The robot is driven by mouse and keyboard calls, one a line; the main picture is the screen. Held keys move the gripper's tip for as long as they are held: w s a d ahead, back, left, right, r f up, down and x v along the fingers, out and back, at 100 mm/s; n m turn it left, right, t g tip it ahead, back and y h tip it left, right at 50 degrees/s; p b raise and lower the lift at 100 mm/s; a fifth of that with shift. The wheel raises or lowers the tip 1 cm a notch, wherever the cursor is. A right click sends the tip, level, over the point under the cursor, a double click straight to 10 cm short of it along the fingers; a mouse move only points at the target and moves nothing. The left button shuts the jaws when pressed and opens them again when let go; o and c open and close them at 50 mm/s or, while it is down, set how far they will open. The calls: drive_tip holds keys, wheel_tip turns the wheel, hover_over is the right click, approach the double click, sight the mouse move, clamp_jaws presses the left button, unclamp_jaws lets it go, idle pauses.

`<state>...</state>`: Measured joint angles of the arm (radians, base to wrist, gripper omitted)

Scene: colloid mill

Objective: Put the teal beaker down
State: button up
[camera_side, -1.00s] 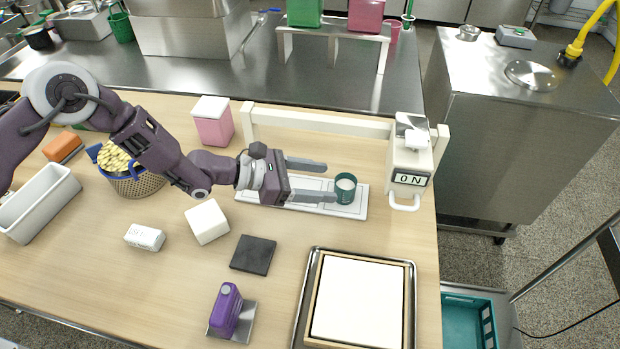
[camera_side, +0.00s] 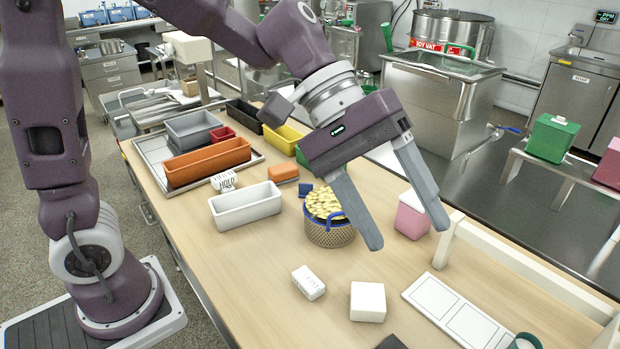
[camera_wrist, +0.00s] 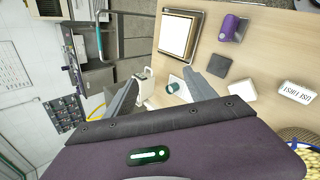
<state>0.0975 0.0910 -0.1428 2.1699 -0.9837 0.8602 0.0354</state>
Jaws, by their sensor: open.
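The teal beaker (camera_side: 525,341) is cut off by the bottom edge of the side view, at the right end of the white panelled board (camera_side: 458,312). In the wrist view the beaker (camera_wrist: 173,87) is small and far off, between the fingers in the picture but well beyond them. It stands on the board, apart from my gripper. My gripper (camera_side: 408,236) is open and empty, raised high above the table with its fingers pointing down and to the right.
A basket of yellowish pieces (camera_side: 327,214), a pink box (camera_side: 412,216), a white block (camera_side: 368,301) and a labelled block (camera_side: 308,282) stand on the table. A cream rail (camera_side: 520,262) runs behind the board. A framed white slab (camera_wrist: 181,33) shows in the wrist view.

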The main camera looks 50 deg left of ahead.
drive_tip(key=s+a+f+m+t+y, duration=0.1)
drive_tip(key=s+a+m+t+y, duration=0.1)
drive_tip(key=s+a+y, duration=0.2)
drive_tip(key=s+a+m+t+y, duration=0.2)
drive_tip(key=s+a+y, duration=0.2)
drive_tip(key=s+a, duration=0.6)
drive_tip(key=a, duration=0.6)
drive_tip(key=shift+s+a+f+t+y, duration=0.25)
drive_tip(key=shift+s+f+t+y, duration=0.05)
drive_tip(key=shift+f, duration=0.05)
